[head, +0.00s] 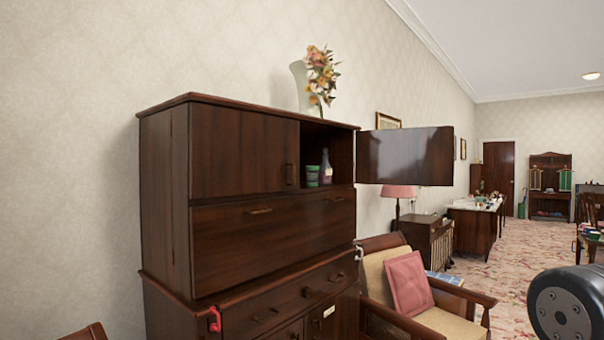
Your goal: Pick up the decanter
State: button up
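A bottle (326,168) with a dark, purplish body and a paler neck stands inside the open upper right compartment of a dark wooden cabinet (240,155). It may be the decanter, but it is too small to tell. A green container (312,176) stands just to its left. The compartment's door (404,156) is swung wide open to the right. A dark rounded part of my arm shows at the lower right edge. My gripper is not in view.
A vase of flowers (308,85) stands on top of the cabinet. A wooden armchair with a pink cushion (408,283) stands at the cabinet's right, below the open door. Patterned carpet (513,262) is clear further right, near a sideboard (475,228).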

aim_at(326, 169)
jog(key=z, duration=0.25)
jog(key=i, duration=2.5)
jog(key=z, duration=0.05)
